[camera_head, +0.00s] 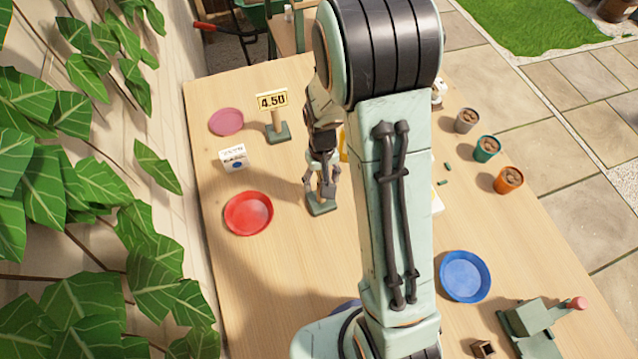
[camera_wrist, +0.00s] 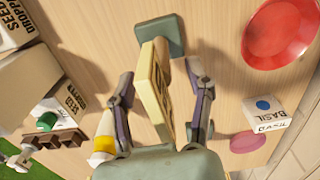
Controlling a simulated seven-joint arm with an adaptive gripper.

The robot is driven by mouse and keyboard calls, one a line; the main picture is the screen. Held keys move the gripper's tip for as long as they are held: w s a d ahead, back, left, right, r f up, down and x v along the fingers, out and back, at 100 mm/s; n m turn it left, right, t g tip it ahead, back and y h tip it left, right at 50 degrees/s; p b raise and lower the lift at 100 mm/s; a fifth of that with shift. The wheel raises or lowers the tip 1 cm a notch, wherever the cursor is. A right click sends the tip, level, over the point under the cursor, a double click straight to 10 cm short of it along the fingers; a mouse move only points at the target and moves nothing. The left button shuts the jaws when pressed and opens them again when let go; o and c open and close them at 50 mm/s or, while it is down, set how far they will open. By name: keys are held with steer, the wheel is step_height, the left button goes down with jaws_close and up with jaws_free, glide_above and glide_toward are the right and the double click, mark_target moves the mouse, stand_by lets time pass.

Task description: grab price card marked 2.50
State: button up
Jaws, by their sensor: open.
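A price card (camera_wrist: 152,88) on a green base (camera_wrist: 160,33) stands between the two fingers of my gripper (camera_wrist: 158,68) in the wrist view. It is seen nearly edge-on, so I cannot read its number. My gripper is open, with a finger on each side of the card and visible gaps. In the head view my gripper (camera_head: 321,187) is low over that card's green base (camera_head: 320,207), and the card is mostly hidden. Another price card (camera_head: 272,101), marked 4.50, stands on its own green base farther back.
A red saucer (camera_head: 249,213), a basil packet (camera_head: 233,157) and a pink saucer (camera_head: 226,121) lie left of my gripper. A blue saucer (camera_head: 464,276) and several small pots (camera_head: 487,149) are right. Seed boxes (camera_wrist: 68,108) stand close in the wrist view.

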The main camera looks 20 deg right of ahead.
steer(key=shift+f, duration=0.8)
jaws_close()
